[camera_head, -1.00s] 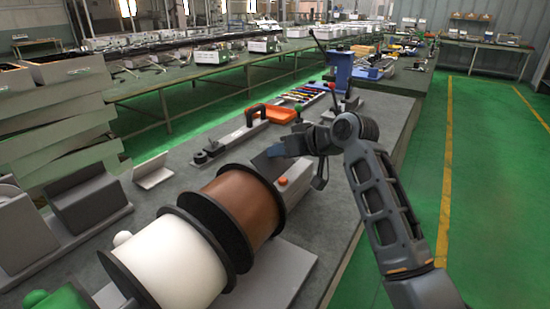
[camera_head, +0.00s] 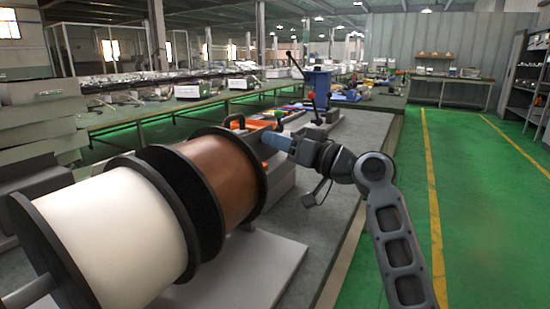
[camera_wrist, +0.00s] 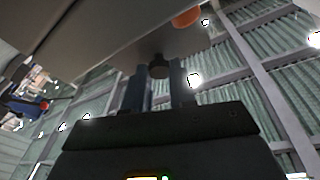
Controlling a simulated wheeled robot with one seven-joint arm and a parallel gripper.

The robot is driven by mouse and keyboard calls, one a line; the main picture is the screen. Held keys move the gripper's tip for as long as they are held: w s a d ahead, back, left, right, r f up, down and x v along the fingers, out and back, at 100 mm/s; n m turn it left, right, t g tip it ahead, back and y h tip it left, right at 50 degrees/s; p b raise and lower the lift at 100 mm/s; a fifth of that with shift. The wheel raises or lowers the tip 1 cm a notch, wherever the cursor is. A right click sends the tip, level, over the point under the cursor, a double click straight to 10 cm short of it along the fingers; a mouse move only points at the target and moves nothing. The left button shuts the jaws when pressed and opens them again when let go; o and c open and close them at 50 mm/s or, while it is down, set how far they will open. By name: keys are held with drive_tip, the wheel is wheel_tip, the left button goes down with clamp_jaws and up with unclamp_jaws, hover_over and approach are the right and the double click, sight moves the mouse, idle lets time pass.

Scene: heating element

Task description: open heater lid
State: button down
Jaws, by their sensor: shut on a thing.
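In the wrist view a grey panel (camera_wrist: 190,42), which looks like the heater lid, slopes above my gripper (camera_wrist: 160,82). A short dark knob (camera_wrist: 158,67) on its face lies between my two fingers, and my gripper is shut on it. An orange disc (camera_wrist: 187,18) shows on the panel above the knob. In the head view my gripper (camera_head: 273,142) is just beyond the brown spool, above a grey box (camera_head: 282,172) that seems to be the heater. The spool hides much of the box, and the lid's angle is unclear.
A white spool (camera_head: 120,235) and a brown spool (camera_head: 232,180) with black flanges fill the near left of the bench. A blue press (camera_head: 318,88) with a lever stands farther back. An orange tray (camera_head: 262,124) lies behind my gripper. Green floor (camera_head: 480,200) is free at right.

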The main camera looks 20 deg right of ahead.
drive_tip(key=shift+s+d+t+b, duration=0.15)
drive_tip(key=shift+t+b, duration=0.25)
drive_tip(key=shift+b, duration=0.3)
drive_tip(key=c, duration=0.9)
unclamp_jaws()
drive_tip(key=shift+f, duration=0.1)
drive_tip(key=shift+v, duration=3.95)
